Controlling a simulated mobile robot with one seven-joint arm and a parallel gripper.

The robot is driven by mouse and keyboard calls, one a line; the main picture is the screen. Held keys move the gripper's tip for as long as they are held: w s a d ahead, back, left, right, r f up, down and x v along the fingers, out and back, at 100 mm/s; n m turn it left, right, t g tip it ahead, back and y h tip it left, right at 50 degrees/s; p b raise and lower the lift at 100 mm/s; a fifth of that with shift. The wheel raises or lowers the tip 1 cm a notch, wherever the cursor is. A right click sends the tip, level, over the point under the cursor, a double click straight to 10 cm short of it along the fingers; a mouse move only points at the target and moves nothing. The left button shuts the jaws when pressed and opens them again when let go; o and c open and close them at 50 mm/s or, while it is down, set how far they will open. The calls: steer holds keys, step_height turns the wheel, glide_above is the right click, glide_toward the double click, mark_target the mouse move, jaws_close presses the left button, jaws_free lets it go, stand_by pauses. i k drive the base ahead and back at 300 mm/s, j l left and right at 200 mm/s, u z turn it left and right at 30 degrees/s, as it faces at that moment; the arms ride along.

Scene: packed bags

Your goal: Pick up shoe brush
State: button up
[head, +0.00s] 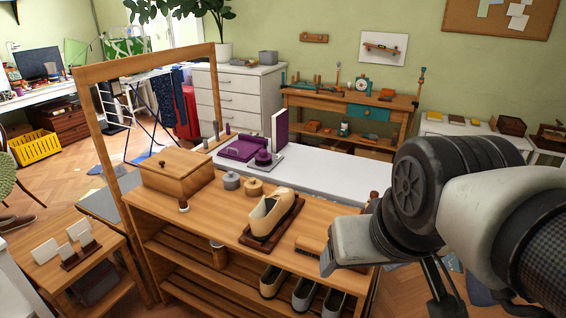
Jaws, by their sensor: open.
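My gripper (446,290) shows only in part as dark, narrow pieces below my arm at the lower right. It is open, to the right of the bench and apart from the brush. Nothing shows between its jaws.
A wooden box (178,174) and two small round tins (231,181) stand on the bench. Several shoes (303,293) sit on the shelf below. A tall wooden frame (145,62) rises at the bench's left. A white table with purple items (246,148) is behind.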

mark_target(306, 244)
steer(key=i+z, duration=0.2)
steer(key=z, duration=0.15)
steer(key=i+l+z, duration=0.1)
steer(key=z, duration=0.3)
steer(key=i+j, duration=0.05)
